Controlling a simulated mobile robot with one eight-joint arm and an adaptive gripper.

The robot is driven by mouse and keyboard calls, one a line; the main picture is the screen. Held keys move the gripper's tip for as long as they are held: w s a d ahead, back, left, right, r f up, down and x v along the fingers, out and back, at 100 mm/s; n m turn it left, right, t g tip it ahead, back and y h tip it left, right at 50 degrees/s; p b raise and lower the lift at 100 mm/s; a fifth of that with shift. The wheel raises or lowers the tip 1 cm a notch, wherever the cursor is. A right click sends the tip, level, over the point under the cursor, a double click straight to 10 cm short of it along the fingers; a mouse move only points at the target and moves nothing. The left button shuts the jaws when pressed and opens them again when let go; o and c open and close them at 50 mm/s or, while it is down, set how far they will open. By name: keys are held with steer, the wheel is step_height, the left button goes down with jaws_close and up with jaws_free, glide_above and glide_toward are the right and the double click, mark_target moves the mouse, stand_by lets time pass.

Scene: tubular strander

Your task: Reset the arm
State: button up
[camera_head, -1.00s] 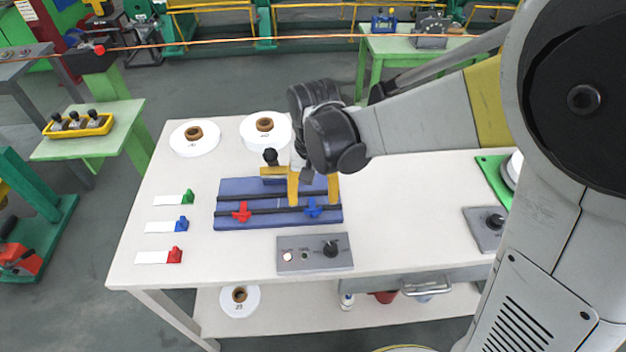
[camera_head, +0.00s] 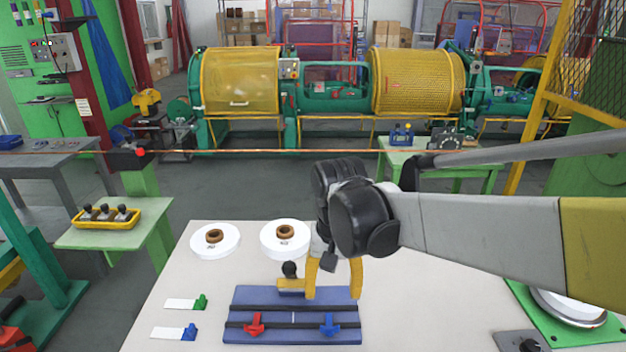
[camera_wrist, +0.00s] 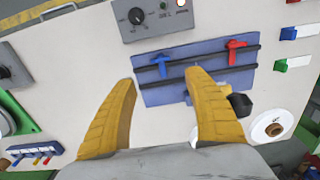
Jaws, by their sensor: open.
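My gripper (camera_head: 334,280) has yellow fingers that stand apart with nothing between them. In the head view it hangs over the back right part of a blue fixture plate (camera_head: 292,336) on the white table. The plate carries two dark rails, a red clamp (camera_head: 254,323) and a blue clamp (camera_head: 329,323). A black knob (camera_head: 289,269) on a yellow piece stands at the plate's back edge, left of the fingers. In the wrist view the open fingers (camera_wrist: 162,85) point towards the blue plate (camera_wrist: 205,87), and the right fingertip overlaps it in the picture.
Two white spools (camera_head: 214,239) lie at the table's back left. White strips with green (camera_head: 200,301) and blue ends lie left of the plate. A green tray (camera_head: 540,318) is at right. A grey control box (camera_wrist: 155,16) shows in the wrist view. Yellow-green machines stand behind.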

steer(key=s+d+r+t, duration=0.3)
steer(key=s+d+t, duration=0.4)
steer(key=s+d, duration=0.3)
steer(key=d, duration=0.3)
steer(key=shift+s+d+r+n, duration=0.2)
steer(key=shift+s+r+n, duration=0.05)
steer(key=shift+s+n, duration=0.1)
stand_by(1.2)
